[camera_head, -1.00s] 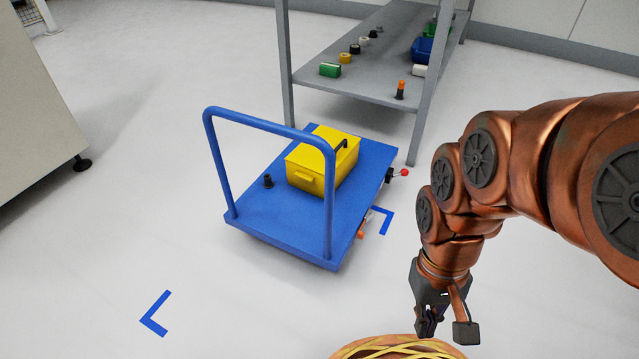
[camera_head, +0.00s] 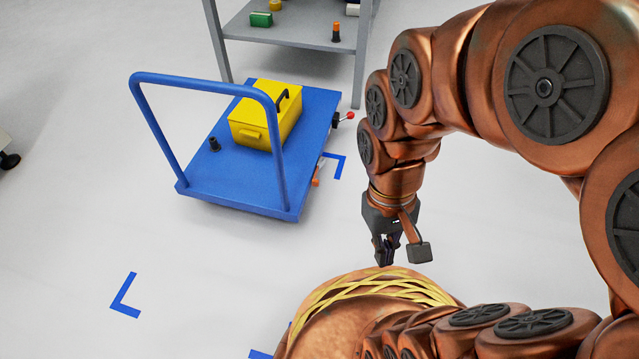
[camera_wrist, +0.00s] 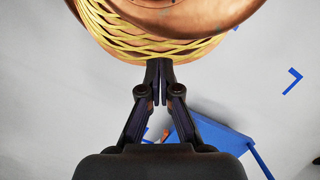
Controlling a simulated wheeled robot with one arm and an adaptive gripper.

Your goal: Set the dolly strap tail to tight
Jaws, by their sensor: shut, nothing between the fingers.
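The blue dolly (camera_head: 238,181) with a tall push handle stands on the floor left of centre in the head view; part of it shows low in the wrist view (camera_wrist: 222,135). An orange piece (camera_head: 316,182) sits on its right side edge; I cannot tell for sure whether it is the strap tail. A lever with a red knob (camera_head: 349,115) sticks out farther back on that side. My gripper (camera_head: 385,262) points down, right of and nearer than the dolly, apart from it. Its fingers (camera_wrist: 159,95) are shut and empty.
A yellow box (camera_head: 266,118) and a small black post (camera_head: 214,144) are on the deck. A grey shelf (camera_head: 300,36) stands behind. Blue corner marks (camera_head: 125,297) lie on the floor.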

